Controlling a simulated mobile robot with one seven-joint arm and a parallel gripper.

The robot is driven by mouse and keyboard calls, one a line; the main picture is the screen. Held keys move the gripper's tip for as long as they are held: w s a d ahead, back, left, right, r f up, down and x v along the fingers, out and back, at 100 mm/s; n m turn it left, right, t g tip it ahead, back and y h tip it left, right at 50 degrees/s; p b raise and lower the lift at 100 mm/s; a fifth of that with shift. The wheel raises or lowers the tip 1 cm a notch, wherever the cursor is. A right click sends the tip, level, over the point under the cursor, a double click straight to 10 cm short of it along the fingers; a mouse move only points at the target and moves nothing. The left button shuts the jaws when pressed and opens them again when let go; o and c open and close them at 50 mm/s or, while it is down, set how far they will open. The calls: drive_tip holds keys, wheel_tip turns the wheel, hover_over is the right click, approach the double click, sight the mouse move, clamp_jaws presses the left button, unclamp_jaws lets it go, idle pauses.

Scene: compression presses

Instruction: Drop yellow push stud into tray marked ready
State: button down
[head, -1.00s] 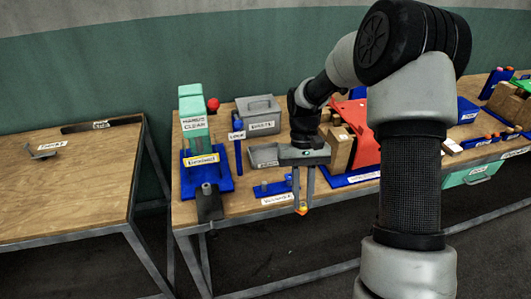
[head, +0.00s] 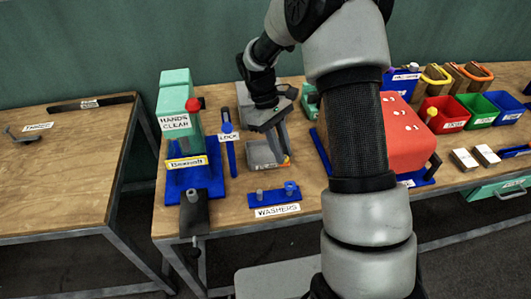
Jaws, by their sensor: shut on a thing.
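My gripper (head: 284,155) points down at the right side of a small open grey tray (head: 262,154). It is shut on the yellow push stud (head: 287,161), a small yellow-orange piece showing at the fingertips. The stud appears over or beside the tray's right edge; I cannot tell its height or whether it touches. No readable "ready" mark shows on this tray.
A blue washers rack (head: 274,196) lies in front of the tray. A red housing (head: 405,135) and coloured bins (head: 480,106) stand right. Bare wood lies around the rack.

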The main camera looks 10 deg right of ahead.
drive_tip(key=w+a+n+t+b, duration=0.2)
drive_tip(key=w+n+t, duration=0.55)
drive_tip(key=n, duration=1.15)
drive_tip(key=shift+g+h, duration=0.3)
drive_tip(key=shift+g, duration=0.25)
drive_tip(key=f+b, duration=0.1)
drive_tip(key=f, duration=0.1)
drive_tip(key=f+b, duration=0.4)
drive_tip(key=shift+w, duration=0.3)
drive_tip(key=shift+r, duration=0.1)
drive_tip(key=c, duration=1.5)
unclamp_jaws()
drive_tip(key=shift+c, duration=0.2)
drive_tip(key=shift+r, duration=0.1)
drive_tip(key=p+v, duration=0.2)
drive_tip(key=v, duration=1.5)
drive_tip(key=shift+s, duration=0.15)
